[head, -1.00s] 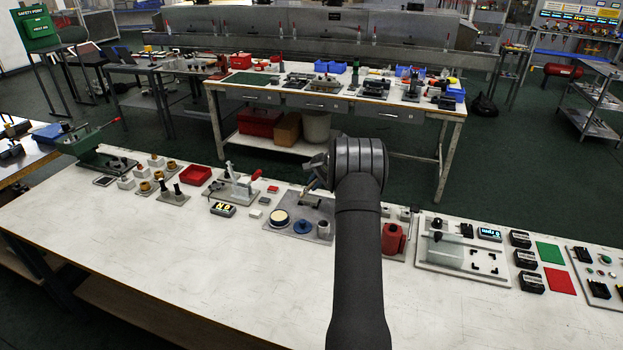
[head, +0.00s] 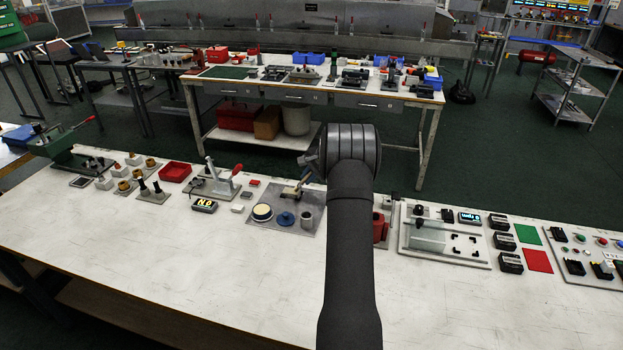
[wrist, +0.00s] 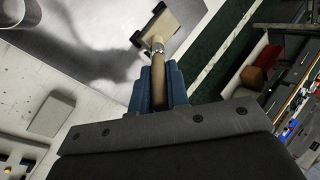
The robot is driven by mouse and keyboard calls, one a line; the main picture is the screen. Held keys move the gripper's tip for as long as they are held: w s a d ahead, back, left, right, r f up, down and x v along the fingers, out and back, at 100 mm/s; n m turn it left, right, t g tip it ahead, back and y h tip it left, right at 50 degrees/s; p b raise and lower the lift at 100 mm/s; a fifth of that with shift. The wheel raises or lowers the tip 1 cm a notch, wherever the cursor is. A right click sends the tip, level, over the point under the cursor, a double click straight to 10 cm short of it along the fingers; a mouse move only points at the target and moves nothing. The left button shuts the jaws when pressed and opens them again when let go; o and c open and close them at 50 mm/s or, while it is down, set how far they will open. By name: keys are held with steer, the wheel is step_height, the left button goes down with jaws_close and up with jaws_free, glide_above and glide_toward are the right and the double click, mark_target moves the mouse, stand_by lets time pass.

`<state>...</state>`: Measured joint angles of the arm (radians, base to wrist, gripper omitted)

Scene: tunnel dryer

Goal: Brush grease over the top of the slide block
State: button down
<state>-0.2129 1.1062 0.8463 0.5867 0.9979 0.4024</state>
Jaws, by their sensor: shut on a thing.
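The slide block (head: 291,192) is a tan block with dark end pieces on a grey mat (head: 270,193). In the wrist view a tan block (wrist: 180,32) lies just beyond my fingertips. My gripper (wrist: 158,92), with blue fingers, is shut on the wooden handle of a brush (wrist: 158,72). The brush's metal collar points at the block's near edge; I cannot tell whether its bristles touch the block. In the head view my gripper (head: 309,172) is small, partly hidden by my arm, above the block's right end. A round tin with a cream filling (head: 262,212) stands at the mat's front left.
A blue round piece (head: 285,219) and a grey cylinder (head: 306,219) stand on the mat near the tin. A clamp with a red handle (head: 225,182) is to the left. A red object (head: 380,228) is right of my arm. The bench front is clear.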

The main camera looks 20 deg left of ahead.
steer(key=a, duration=0.5)
steer(key=shift+a+f, duration=0.2)
steer(key=shift+a, duration=0.1)
steer(key=shift+w+a, duration=0.1)
steer(key=shift+w, duration=0.15)
steer(key=shift+w+d, duration=0.1)
steer(key=shift+d, duration=3.75)
steer(key=shift+a+r, duration=0.15)
steer(key=shift+a, duration=3.65)
step_height(320, 180, up, 8)
steer(key=shift+a, duration=0.15)
